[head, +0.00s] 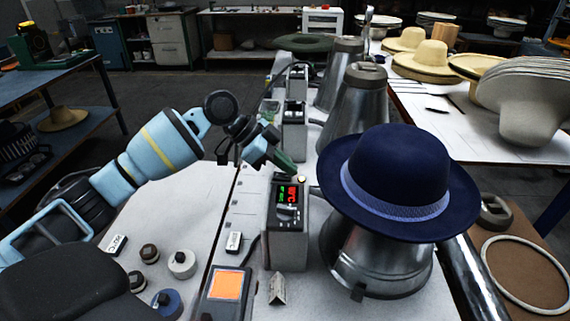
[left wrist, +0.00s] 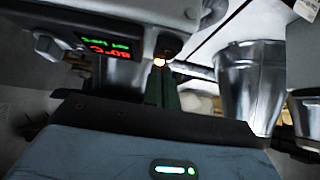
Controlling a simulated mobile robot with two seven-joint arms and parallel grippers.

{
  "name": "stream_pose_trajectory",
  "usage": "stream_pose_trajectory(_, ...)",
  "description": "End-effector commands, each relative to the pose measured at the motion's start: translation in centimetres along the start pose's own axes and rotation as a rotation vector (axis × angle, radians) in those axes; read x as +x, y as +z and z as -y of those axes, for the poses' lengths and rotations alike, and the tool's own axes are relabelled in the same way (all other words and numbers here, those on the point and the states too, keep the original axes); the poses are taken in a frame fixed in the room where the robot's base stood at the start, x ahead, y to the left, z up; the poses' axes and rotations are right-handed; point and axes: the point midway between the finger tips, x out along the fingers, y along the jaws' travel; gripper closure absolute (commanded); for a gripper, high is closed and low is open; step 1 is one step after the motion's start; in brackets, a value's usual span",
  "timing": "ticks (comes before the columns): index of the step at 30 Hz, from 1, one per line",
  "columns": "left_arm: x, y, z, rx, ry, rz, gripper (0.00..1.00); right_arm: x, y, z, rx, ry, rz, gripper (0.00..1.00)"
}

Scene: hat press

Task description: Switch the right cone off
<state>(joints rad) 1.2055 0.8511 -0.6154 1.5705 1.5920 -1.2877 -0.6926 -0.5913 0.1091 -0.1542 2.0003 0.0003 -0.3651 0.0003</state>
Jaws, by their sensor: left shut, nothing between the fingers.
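A metal cone (head: 375,268) stands at the right, with a dark blue hat (head: 395,175) with a pale blue band on it. Beside it on the left is a grey control box (head: 286,243) with a red and green display (head: 288,194) and a knob. A small lit button (head: 301,179) sits at the box's top; it glows in the left wrist view (left wrist: 159,62). My left gripper (head: 288,168) is shut and empty. Its green fingers (left wrist: 162,92) point at the box top, close to the lit button. I cannot tell whether they touch it. My right gripper is not in view.
More metal cones (head: 352,112) and control boxes stand behind along the bench. A tablet with an orange screen (head: 226,285) and several round knobs (head: 182,264) lie in front. A table of pale hats (head: 425,62) stands at the right.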

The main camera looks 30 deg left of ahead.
Motion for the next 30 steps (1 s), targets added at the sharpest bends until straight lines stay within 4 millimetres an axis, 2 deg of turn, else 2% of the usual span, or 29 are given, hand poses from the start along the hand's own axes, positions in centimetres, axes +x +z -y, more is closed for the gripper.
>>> stream_pose_trajectory(5, -0.5, 0.0, 0.1, 0.000, -0.002, 0.000, 1.00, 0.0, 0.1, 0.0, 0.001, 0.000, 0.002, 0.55)
stream_pose_trajectory(18, -6.8, 0.1, 0.1, -0.001, -0.002, 0.000, 1.00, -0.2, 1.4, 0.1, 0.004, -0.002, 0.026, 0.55)
stream_pose_trajectory(23, -7.7, 0.0, 0.0, 0.000, 0.000, 0.000, 1.00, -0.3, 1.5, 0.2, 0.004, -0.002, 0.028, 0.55)
stream_pose_trajectory(30, -7.8, 0.0, 0.0, 0.000, 0.000, 0.000, 1.00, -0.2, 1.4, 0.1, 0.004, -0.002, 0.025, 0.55)
